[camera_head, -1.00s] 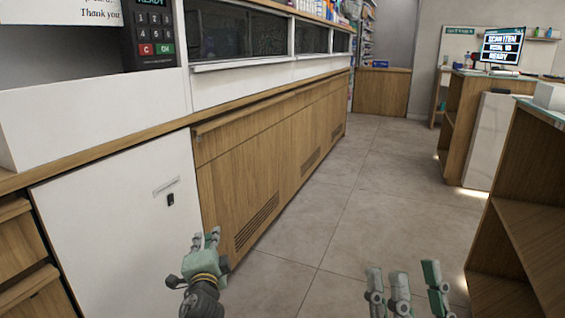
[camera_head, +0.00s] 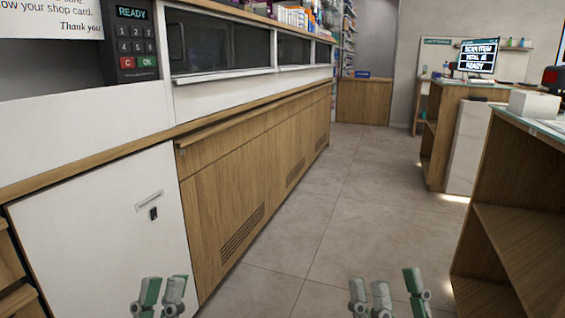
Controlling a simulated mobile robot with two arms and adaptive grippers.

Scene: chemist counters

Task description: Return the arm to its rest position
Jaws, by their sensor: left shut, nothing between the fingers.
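My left gripper (camera_head: 160,292) shows at the bottom edge of the head view, left of the middle, in front of the white cabinet door. Its grey-green fingers are close together, shut with nothing between them. My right gripper (camera_head: 393,290) shows at the bottom edge, right of the middle, over the floor. Its fingers stand apart, with a gap between the two on the left and the one on the right, and it looks empty. Both arms are below the picture's edge.
A long wooden counter (camera_head: 255,165) runs along the left, with a white door (camera_head: 95,230) and a card keypad (camera_head: 133,45). An open wooden shelf unit (camera_head: 510,220) stands at the right, with a white box (camera_head: 534,104) on top. The tiled floor (camera_head: 350,205) between them is clear.

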